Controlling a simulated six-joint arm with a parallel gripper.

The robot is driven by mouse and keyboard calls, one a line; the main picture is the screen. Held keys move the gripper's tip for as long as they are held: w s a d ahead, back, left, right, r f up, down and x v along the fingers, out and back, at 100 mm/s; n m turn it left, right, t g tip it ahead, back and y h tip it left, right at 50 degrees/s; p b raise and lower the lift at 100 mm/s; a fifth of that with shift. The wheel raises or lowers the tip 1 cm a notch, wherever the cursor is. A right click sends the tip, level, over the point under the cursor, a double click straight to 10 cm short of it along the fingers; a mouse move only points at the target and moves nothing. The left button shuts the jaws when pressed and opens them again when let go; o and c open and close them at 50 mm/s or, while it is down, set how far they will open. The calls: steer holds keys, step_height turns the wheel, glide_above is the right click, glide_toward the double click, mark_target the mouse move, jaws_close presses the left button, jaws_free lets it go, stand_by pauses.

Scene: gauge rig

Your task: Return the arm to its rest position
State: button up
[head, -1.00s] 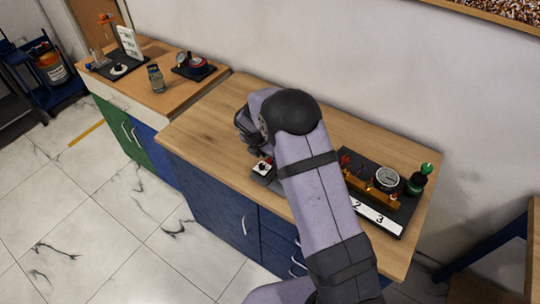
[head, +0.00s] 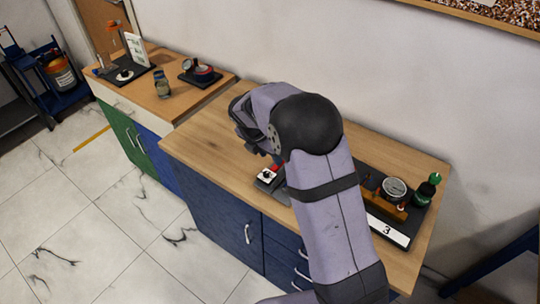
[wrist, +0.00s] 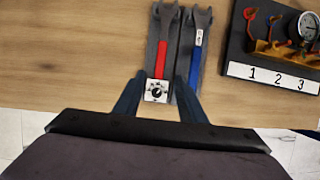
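My arm (head: 325,205) reaches over the wooden bench in the head view, with my gripper (head: 248,122) at its far end, partly hidden by the wrist. In the wrist view my gripper (wrist: 160,78) has its two dark fingers apart, with nothing held between them. Beyond and between the fingers, a small white panel with a black knob (wrist: 157,91) shows below. Behind it, a red-handled wrench (wrist: 161,58) and a blue-handled wrench (wrist: 196,58) lie side by side on a dark holder.
A gauge rig with a dial gauge (head: 394,188) and a white numbered strip (head: 388,230) stands at the bench's right, partly behind my arm. A green-topped bottle (head: 427,190) stands beside it. A second bench (head: 140,90) holds a jar (head: 162,84). The main bench's back left is clear.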

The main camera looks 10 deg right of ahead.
steer(key=s+d+r+m+g+y, duration=0.1)
steer(key=s+m, duration=1.2)
steer(key=s, duration=0.1)
steer(key=s+d+m+g+y, duration=0.2)
steer(key=s+m, duration=1.1)
steer(key=s, duration=0.2)
steer(key=shift+s+d+r+m, duration=0.2)
steer(key=shift+r+m, duration=0.1)
steer(key=shift+r, duration=0.1)
